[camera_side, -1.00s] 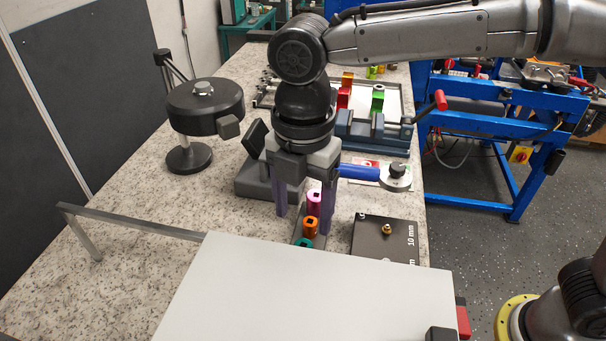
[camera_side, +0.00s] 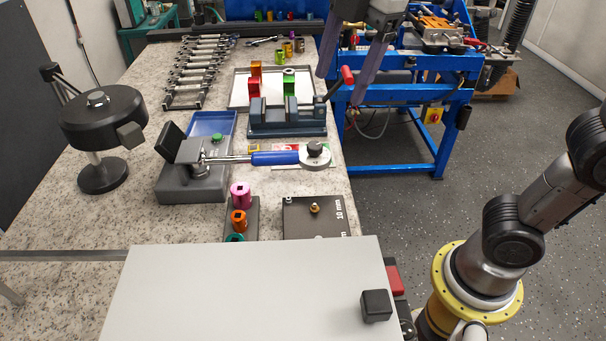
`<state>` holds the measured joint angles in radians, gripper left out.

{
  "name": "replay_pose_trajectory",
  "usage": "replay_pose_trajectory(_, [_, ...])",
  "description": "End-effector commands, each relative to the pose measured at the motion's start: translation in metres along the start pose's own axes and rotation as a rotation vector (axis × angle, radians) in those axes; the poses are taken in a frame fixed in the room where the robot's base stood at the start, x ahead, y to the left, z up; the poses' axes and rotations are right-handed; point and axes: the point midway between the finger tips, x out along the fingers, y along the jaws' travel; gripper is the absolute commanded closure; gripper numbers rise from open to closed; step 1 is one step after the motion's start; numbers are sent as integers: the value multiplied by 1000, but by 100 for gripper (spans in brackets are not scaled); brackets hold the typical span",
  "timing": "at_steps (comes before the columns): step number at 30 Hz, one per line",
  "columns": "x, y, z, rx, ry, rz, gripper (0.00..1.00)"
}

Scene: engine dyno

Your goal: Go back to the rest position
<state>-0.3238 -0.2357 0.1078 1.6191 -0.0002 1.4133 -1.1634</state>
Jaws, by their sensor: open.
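My gripper (camera_side: 344,77) hangs at the top of the side view, to the right of the vise and in front of the blue frame. Its two long purple-grey fingers point down and are apart, with nothing between them. The upper part of my gripper and the wrist are cut off by the top edge. A socket rack (camera_side: 240,205) below holds a pink socket (camera_side: 240,194), an orange socket (camera_side: 239,221) and a teal socket (camera_side: 235,238). A torque wrench (camera_side: 275,158) with a blue handle lies across a grey device (camera_side: 190,187).
A grey vise (camera_side: 288,124) stands by a tray (camera_side: 240,88). A round black stand (camera_side: 103,117) is at left. A row of wrenches (camera_side: 200,65) lies behind. A dark plate (camera_side: 313,222) and a white panel (camera_side: 240,295) are in front. A blue frame (camera_side: 400,150) stands right of the table.

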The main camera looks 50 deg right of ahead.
Motion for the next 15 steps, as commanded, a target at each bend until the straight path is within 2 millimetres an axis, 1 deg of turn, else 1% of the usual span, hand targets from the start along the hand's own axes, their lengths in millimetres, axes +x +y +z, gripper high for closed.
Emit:
replay_pose_trajectory(1, [-3,-16,23,117,2,35,28])
replay_pose_trajectory(3, [0,-35,47,274,6,77,28])
replay_pose_trajectory(5, [5,-53,64,412,12,112,28])
replay_pose_trajectory(6, [10,-64,74,505,17,134,28])
replay_pose_trajectory(8, [20,-82,87,644,29,167,28])
replay_pose_trajectory(9, [28,-94,95,738,38,188,28])
replay_pose_trajectory(12, [52,-120,109,971,66,230,28])
replay_pose_trajectory(15, [77,-139,116,1176,97,247,28])
